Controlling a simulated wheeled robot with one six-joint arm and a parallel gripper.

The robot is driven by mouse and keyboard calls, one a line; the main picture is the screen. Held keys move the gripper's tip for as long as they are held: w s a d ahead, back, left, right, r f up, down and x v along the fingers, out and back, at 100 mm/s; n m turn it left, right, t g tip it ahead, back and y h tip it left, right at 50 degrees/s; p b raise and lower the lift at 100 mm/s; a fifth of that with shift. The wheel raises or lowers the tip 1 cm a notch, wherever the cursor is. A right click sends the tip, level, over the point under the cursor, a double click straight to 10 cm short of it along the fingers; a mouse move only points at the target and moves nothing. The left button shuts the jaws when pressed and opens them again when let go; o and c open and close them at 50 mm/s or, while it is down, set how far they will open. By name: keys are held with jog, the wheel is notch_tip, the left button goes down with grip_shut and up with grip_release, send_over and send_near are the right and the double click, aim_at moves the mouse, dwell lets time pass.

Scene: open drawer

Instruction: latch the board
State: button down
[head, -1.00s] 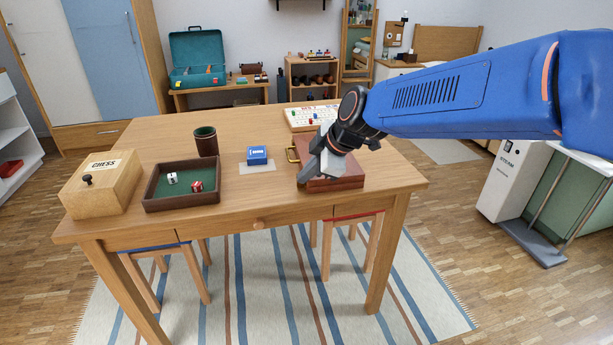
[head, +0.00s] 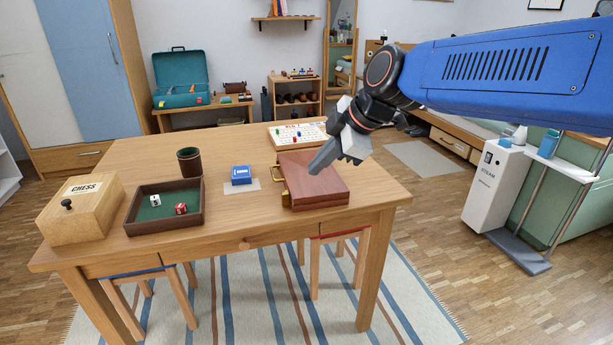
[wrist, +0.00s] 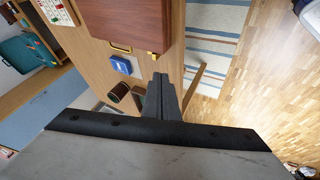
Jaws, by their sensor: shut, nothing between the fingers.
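The board (head: 325,190) is a closed, reddish-brown wooden case lying flat near the table's right end. A gold handle (head: 277,172) and a small gold latch (head: 285,199) are on its left side. The wrist view shows the board (wrist: 128,18), the handle (wrist: 120,47) and a latch (wrist: 153,54) at a corner; I cannot tell whether it is fastened. My gripper (head: 318,166) is shut and empty, appearing over the board in the head view. In the wrist view its fingertips (wrist: 160,78) point towards the latch edge, apart from it.
On the wooden table (head: 240,215) are a chess box (head: 85,220), a dice tray (head: 190,222), a dark cup (head: 189,163), a blue card box (head: 241,175) and a white game board (head: 298,133). Bare tabletop lies between the card box and the board.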

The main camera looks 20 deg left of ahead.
jog(key=v, duration=0.3)
jog(key=shift+d+r, duration=0.15)
jog(key=shift+r, duration=0.05)
jog(key=s+d+f+m+t+h, duration=0.15)
jog(key=d+m, duration=0.25)
jog(key=d, duration=0.4)
jog(key=s+d+f+m+h, duration=0.1)
jog(key=s+d+f+m, duration=0.2)
jog(key=d, duration=0.5)
jog(key=s+d+f+m+h, duration=0.15)
jog(key=d+m, duration=0.25)
jog(key=d, duration=0.4)
jog(key=s+d+f+m+h, duration=0.2)
jog(key=s+d+f+m, duration=0.9)
jog(key=s+d, duration=0.3)
jog(key=d+f, duration=0.1)
jog(key=d, duration=0.1)
jog(key=shift+s+d+f+m+h, duration=0.15)
jog(key=shift+d+f+m+h, duration=0.15)
jog(key=shift+d+h, duration=0.1)
